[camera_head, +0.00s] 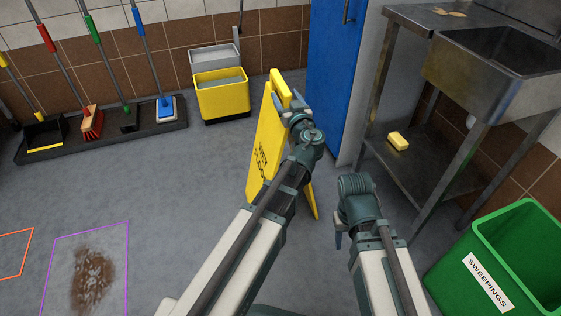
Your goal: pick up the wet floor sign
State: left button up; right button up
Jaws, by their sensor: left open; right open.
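The yellow wet floor sign (265,145) stands upright on the grey floor in the middle of the view, its legs spread. My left wrist and forearm hide much of the sign's right side. My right gripper (339,238) is open and empty, pointing down to the right of the sign.
A yellow mop bucket (222,98) and a blue cabinet (332,75) stand behind. A steel sink table (425,170) and a green bin (505,260) are at right. A brown stain (92,282) lies inside a purple outline. The left floor is mostly clear.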

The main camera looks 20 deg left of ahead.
aim_at(282, 87)
pick_arm(q)
jog(key=x, duration=0.5)
jog(key=shift+w+r, duration=0.15)
jog(key=shift+c, duration=0.2)
grip_shut()
dwell(1.2)
